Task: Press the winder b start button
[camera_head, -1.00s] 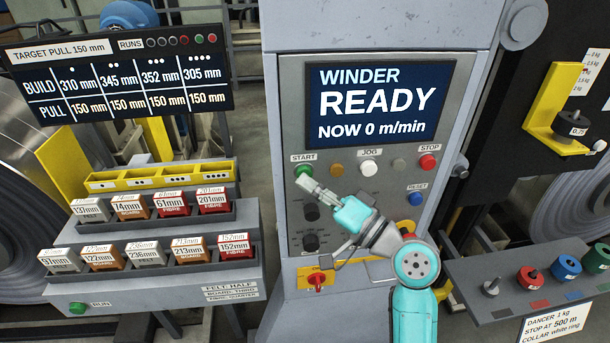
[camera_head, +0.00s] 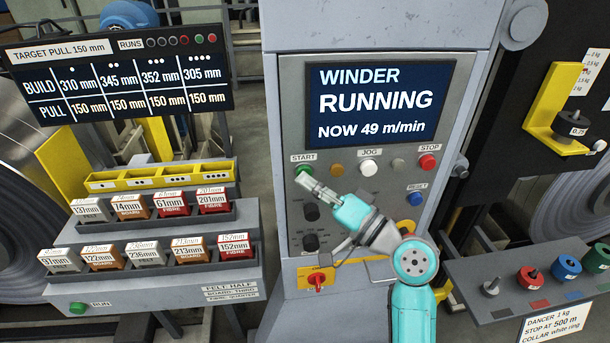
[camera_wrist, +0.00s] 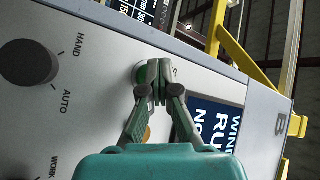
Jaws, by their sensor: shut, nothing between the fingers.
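The winder's control panel (camera_head: 290,130) stands in the middle of the head view, with a screen (camera_head: 382,102) that reads "WINDER RUNNING, NOW 49 m/min". The green START button (camera_head: 303,170) is at the panel's upper left, partly behind my gripper (camera_head: 301,173). In the wrist view my gripper (camera_wrist: 158,98) is shut and empty, with its tips at the green button (camera_wrist: 145,73). I cannot tell for sure whether the tips still touch it. A letter "B" (camera_wrist: 281,127) shows on the cabinet in the wrist view.
An orange button (camera_head: 337,169), a white JOG button (camera_head: 369,168), a red STOP button (camera_head: 428,162) and a blue RESET button (camera_head: 415,199) share the panel. Dark knobs (camera_head: 311,212) sit below START. A rack of labelled blocks (camera_head: 148,262) is left; coloured weights (camera_head: 530,278) are right.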

